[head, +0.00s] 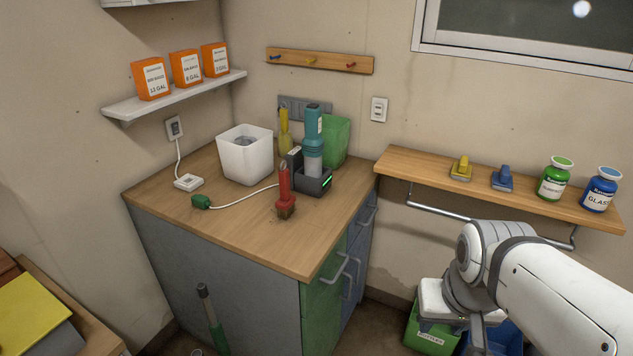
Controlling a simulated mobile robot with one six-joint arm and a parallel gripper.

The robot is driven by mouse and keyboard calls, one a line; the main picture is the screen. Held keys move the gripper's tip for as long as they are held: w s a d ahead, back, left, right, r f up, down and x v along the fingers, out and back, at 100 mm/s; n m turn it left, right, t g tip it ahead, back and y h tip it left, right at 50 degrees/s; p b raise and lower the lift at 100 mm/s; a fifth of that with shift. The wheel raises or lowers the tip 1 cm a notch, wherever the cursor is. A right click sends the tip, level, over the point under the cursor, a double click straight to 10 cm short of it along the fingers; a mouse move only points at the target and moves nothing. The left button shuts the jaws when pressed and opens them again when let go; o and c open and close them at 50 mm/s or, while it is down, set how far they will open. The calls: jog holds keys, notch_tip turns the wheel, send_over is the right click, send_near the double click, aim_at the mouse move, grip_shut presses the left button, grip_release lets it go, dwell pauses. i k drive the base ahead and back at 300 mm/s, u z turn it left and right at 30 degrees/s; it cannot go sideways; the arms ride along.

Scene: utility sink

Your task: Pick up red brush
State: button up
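A red brush-like tool (285,194) stands upright on the wooden countertop (240,228), near its front middle. It has a slim upright handle and a wider red base. My arm (540,285) is at the lower right, well apart from the red tool, and bends down out of the picture.
Close behind the red tool are a black charging dock (313,181) with a teal device, and a white bin (245,155). A white cable (245,202) lies beside it. A wall shelf (420,172) holds yellow and blue brushes and two jars. The counter's front is clear.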

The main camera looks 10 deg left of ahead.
aim_at(286, 200)
jog(key=u, duration=0.15)
jog(key=i, duration=0.9)
jog(key=z, duration=0.05)
